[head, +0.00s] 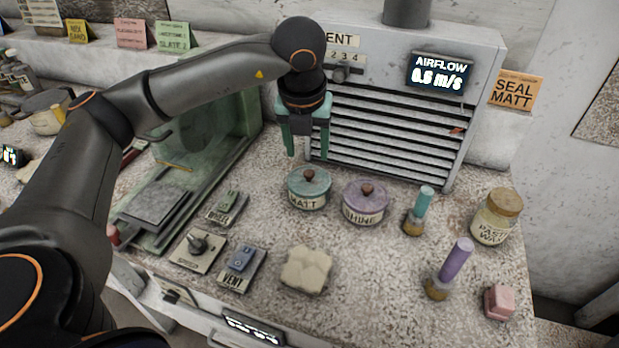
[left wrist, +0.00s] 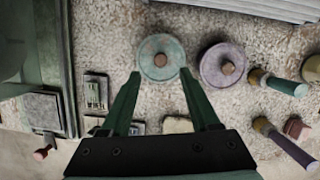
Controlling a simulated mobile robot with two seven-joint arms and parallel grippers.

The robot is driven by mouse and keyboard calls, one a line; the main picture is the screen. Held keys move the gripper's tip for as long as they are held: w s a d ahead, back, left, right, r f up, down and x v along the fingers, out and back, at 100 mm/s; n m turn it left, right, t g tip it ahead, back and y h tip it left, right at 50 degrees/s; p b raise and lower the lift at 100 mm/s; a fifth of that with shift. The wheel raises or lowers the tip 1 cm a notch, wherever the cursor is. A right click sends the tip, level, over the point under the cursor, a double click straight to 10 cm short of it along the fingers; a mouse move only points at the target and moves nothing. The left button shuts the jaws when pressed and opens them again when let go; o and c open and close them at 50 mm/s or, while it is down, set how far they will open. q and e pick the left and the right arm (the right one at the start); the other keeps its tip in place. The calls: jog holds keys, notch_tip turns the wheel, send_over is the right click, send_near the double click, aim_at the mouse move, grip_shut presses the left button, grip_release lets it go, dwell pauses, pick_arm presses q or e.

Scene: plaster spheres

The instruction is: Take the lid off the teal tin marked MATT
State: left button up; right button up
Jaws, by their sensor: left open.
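The teal tin marked MATT (head: 308,190) stands upright on the speckled bench, with its lid (head: 309,181) on and a round brown knob (head: 308,174) on top. In the left wrist view the teal lid (left wrist: 152,68) shows from above, just beyond the fingertips. My left gripper (head: 307,157) is open and empty, pointing down above the tin and apart from it. Its green fingers also show in the left wrist view (left wrist: 160,75). A purple tin marked SHINE (head: 364,204) with a similar lid and knob stands close to the right. My right gripper is not in view.
A slatted vent unit (head: 390,125) stands behind the tins. Teal-handled (head: 421,205) and purple-handled (head: 455,262) brushes, a PASTE WAX jar (head: 497,218) and a pink block (head: 499,301) are on the right. A pale sponge-like block (head: 306,270) and a VENT switch (head: 242,262) are in front.

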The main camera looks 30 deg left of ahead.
aim_at(309, 172)
pick_arm(q)
jog(key=shift+x, duration=3.5)
grip_shut()
